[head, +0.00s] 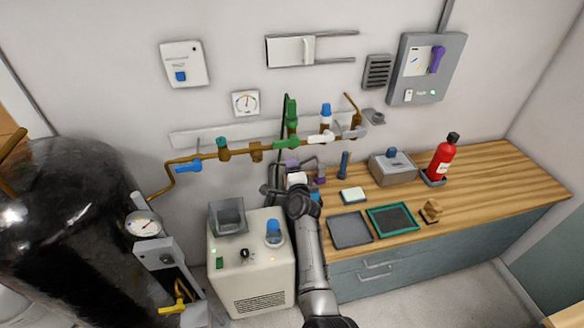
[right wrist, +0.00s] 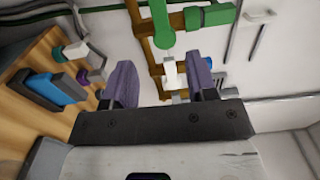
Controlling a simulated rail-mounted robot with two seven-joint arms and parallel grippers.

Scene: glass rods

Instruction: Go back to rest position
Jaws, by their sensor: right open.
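My right arm (head: 311,262) reaches up from the bottom centre of the head view. Its gripper (head: 290,167) is in front of the wall below the brass pipe, near the green valve (head: 287,143). In the right wrist view the two purple fingers of the gripper (right wrist: 162,75) stand wide apart. I see nothing held between them. A white fitting and brass pipe (right wrist: 145,40) show behind the gap; I cannot tell whether the fingers touch them. My left gripper is not in view.
A wooden bench (head: 490,180) on the right carries a grey box (head: 393,172), red extinguisher (head: 441,160) and trays (head: 350,231). A cream machine (head: 250,270) stands left of my arm. A large black tank (head: 75,235) fills the left. The bench's right end is clear.

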